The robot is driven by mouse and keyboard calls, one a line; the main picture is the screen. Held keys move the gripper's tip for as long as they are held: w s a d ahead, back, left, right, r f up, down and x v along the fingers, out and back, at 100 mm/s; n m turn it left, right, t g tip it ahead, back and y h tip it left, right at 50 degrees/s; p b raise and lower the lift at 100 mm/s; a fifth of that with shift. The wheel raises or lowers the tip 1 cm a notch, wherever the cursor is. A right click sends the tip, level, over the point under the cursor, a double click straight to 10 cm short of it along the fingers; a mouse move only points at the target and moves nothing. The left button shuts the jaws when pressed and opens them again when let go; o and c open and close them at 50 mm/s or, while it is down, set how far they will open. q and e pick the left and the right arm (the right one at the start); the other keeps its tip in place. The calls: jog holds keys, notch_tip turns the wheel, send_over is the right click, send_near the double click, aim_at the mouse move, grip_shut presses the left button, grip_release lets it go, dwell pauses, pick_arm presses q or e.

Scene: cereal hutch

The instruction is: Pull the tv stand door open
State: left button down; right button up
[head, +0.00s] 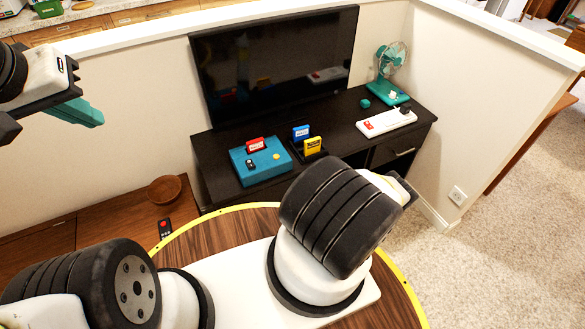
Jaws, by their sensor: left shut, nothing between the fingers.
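The black tv stand (222,143) stands against the far wall, with a large tv (275,65) on it. A front panel with a metal handle (404,152) shows at its right end. I cannot tell whether this panel is the door or a drawer. Much of the lower front is hidden behind my arm. My left gripper (78,112), with teal fingers, is shut and empty at the upper left, well to the left of the tv stand and apart from it. My right gripper is not in view.
On the stand are a teal console (262,165), several cartridges, a white power strip (386,122) and a teal fan (390,70). A wooden bowl (165,189) and a remote (165,228) lie at the left. Carpet (480,240) is clear at the right.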

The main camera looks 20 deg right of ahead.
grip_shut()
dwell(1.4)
